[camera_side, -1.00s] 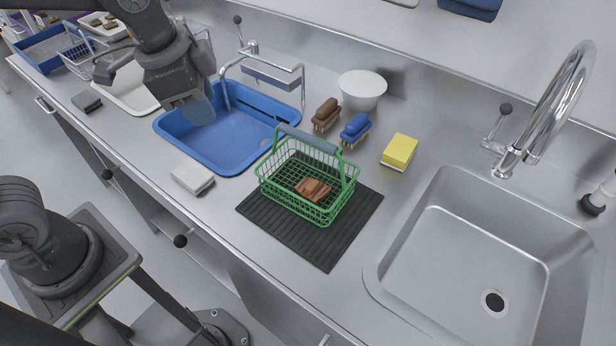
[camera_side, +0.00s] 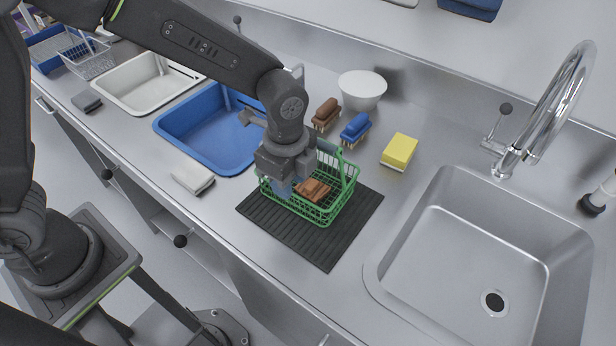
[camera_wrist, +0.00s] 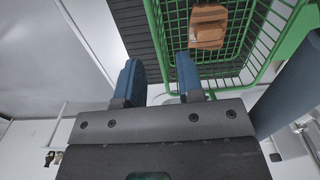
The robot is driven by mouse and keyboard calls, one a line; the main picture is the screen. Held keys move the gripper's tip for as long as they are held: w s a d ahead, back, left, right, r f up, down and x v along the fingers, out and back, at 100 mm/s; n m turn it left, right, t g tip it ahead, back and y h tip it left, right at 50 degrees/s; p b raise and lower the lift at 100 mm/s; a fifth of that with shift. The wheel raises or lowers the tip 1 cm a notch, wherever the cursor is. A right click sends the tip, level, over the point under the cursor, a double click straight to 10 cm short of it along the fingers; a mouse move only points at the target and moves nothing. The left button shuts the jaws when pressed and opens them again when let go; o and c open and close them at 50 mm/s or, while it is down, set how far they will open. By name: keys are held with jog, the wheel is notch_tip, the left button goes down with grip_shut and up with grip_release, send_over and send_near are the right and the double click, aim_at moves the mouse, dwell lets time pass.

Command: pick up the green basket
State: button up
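The green basket (camera_side: 335,208) is a wire basket on a black ribbed mat (camera_side: 318,246). Its arched handle has a grey-blue grip (camera_side: 325,147). Brown sherds (camera_side: 314,190) lie inside it. My gripper (camera_side: 281,190) is at the basket's left end, partly hiding that side. In the wrist view my gripper (camera_wrist: 158,75) shows two blue fingers apart, with the basket's green side wall (camera_wrist: 155,30) running between them in the picture. I cannot tell whether the fingers touch it. The handle grip (camera_wrist: 288,95) is to the right of the fingers in that view.
A blue basin (camera_side: 205,130) lies to the left, with a grey-white cloth (camera_side: 192,178) in front. Two brushes, brown (camera_side: 326,111) and blue (camera_side: 356,127), a yellow sponge (camera_side: 399,149) and a white bowl (camera_side: 362,88) stand behind. A steel sink (camera_side: 480,250) is to the right.

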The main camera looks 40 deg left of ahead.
aim_at(291, 209)
jog(key=shift+a+f, duration=0.1)
jog(key=shift+f, duration=3.15)
grip_shut()
jog(key=shift+w, duration=0.1)
